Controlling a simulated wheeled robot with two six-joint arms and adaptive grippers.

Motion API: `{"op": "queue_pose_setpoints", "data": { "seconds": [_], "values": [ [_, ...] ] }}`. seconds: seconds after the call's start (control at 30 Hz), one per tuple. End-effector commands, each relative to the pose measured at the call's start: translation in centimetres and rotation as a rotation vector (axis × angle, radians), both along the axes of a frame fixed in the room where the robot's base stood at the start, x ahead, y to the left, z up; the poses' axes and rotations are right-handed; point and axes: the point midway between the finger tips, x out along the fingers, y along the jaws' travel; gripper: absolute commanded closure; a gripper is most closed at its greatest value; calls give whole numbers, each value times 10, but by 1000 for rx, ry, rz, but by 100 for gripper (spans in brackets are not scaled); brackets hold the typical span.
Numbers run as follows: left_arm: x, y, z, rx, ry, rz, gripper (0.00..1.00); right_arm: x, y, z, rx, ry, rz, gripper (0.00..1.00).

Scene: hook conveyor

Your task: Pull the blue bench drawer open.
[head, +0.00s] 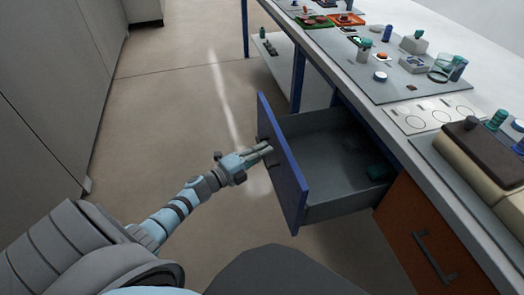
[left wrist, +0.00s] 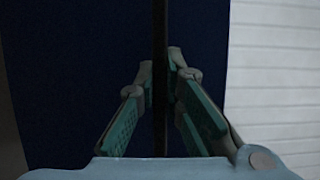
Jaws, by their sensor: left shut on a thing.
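The blue bench drawer (head: 288,172) stands well out from the bench, its grey inside showing from above. My left gripper (head: 267,149) is at the outer face of the drawer front, shut on the dark handle (head: 273,161). In the left wrist view the handle (left wrist: 160,70) runs as a dark vertical bar between the two fingers (left wrist: 160,110), with the dark blue front (left wrist: 80,70) behind it. My right gripper is not in view.
The bench top (head: 455,205) holds a grey board (head: 400,88) with several small parts and a white plate with circles (head: 433,114). An orange-brown front with a handle (head: 425,240) is beside the drawer. Grey cabinets (head: 50,90) line the left. The floor (head: 180,110) between is clear.

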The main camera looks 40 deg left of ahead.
Motion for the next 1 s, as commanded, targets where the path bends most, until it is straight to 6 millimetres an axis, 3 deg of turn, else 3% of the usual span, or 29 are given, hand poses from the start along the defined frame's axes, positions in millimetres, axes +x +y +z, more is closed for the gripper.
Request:
{"op": "queue_pose_setpoints", "data": {
  "seconds": [0.1,0.13,0.23,0.57,0.67,1.0],
  "values": [
    [0,1,1,-1,-1,2,100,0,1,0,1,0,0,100],
    [0,1,1,-1,-1,2,86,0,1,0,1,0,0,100],
    [0,1,0,-1,-1,2,70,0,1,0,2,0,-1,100],
    [-3,2,-1,0,1,2,70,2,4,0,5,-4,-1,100],
    [-15,5,-1,1,3,2,70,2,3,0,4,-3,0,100],
    [-99,31,-1,1,5,0,70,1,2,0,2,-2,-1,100]
  ]
}}
